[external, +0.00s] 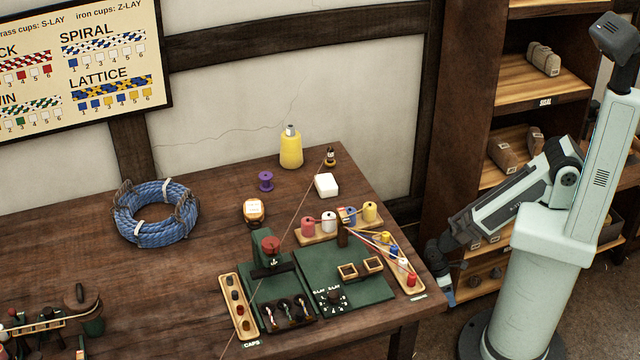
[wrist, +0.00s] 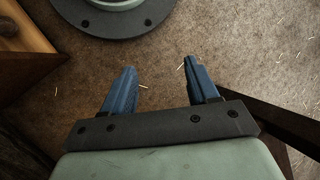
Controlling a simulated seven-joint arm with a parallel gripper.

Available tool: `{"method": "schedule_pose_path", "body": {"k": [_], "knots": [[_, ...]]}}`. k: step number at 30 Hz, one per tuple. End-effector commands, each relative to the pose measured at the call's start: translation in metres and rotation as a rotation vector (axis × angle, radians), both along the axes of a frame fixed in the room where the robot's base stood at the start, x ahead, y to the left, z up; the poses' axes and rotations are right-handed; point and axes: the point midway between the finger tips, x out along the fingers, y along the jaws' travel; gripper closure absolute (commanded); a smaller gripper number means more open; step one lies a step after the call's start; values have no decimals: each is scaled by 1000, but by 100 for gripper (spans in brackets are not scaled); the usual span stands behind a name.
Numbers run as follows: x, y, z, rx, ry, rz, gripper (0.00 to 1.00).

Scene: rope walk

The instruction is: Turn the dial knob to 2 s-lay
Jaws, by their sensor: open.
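The dial knob (external: 334,298) is a small dark knob on the front of the green machine base (external: 372,290) on the table. White lettering and marks ring it, with S-LAY and Z-LAY labels too small to read surely; I cannot tell which mark it points to. My gripper (external: 443,275) is off the table's right edge, well to the right of the knob and apart from it. In the wrist view my gripper (wrist: 160,80) has two blue fingers spread wide with nothing between them, over the brown floor. The knob is not in the wrist view.
Thread spools (external: 329,222) and a wooden tray (external: 408,279) stand around the green base, with strands running to a post. A caps tray (external: 238,308) lies left. A blue rope coil (external: 155,213) is at the back left. A shelf (external: 543,85) stands behind my arm.

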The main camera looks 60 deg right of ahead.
Motion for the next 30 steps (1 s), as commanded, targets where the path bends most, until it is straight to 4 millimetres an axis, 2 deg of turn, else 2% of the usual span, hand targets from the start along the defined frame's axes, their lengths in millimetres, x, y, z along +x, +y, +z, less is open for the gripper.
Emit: {"method": "schedule_pose_path", "body": {"k": [1,7,14,23,30], "knots": [[3,16,-1,25,-9,34,41],[3,76,1,129,-35,152,41],[-9,147,6,251,-57,288,41],[-45,240,17,414,-71,463,41],[-91,311,29,547,-71,598,41]]}}
